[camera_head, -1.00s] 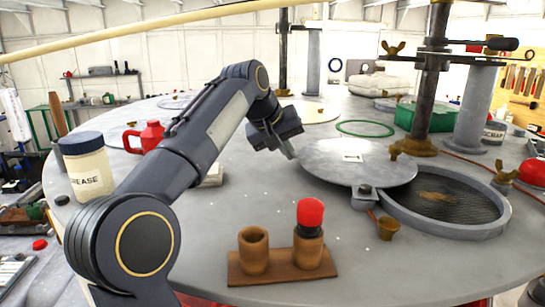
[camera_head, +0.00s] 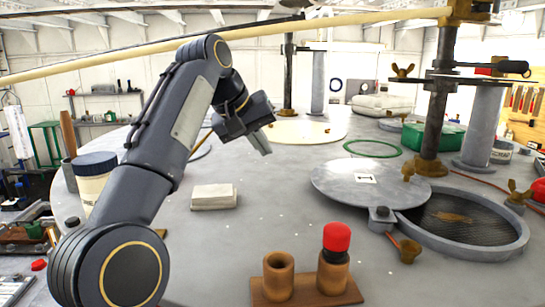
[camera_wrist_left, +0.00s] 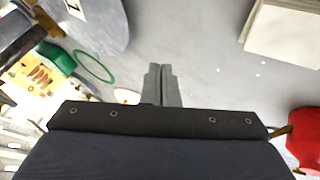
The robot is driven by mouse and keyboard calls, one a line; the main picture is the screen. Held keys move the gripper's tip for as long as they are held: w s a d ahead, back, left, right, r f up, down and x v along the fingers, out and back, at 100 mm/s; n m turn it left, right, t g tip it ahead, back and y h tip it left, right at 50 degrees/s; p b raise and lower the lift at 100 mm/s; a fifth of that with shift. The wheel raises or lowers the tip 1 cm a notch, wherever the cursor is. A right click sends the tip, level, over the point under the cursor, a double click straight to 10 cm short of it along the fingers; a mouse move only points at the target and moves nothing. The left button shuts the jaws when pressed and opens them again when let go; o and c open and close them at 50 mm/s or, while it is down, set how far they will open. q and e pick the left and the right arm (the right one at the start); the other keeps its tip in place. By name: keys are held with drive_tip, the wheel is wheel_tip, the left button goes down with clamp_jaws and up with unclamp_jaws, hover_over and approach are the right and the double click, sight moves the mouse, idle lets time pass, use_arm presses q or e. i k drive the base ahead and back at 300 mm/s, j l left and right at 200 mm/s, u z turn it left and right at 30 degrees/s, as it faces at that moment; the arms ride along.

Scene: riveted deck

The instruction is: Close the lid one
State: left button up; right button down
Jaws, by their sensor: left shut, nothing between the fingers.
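The lid (camera_head: 335,186) is a flat round grey plate with a white label marked 1. It lies swung to the left of a round grey-rimmed opening (camera_head: 475,248) with dark mesh inside, overlapping only its left edge. A small bracket (camera_head: 382,214) sits at the lid's front edge. My left gripper (camera_head: 264,147) is shut and empty, above the deck to the left of the lid and apart from it. In the left wrist view, its fingers (camera_wrist_left: 163,84) are together, and part of the lid (camera_wrist_left: 103,28) shows at upper left. My right gripper is out of view.
A wooden holder (camera_head: 305,290) with two cups, one red-topped, stands in front. A post (camera_head: 434,110) rises behind the opening. A pale block (camera_head: 214,196) lies below my left gripper. A red can (camera_wrist_left: 303,140) shows in the wrist view.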

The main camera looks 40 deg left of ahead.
sight(370, 185)
drive_tip(key=k+l, duration=0.2)
drive_tip(key=l, duration=0.15)
drive_tip(key=k+l, duration=0.25)
drive_tip(key=l, duration=0.15)
drive_tip(key=k+l, duration=0.2)
drive_tip(key=l, duration=0.15)
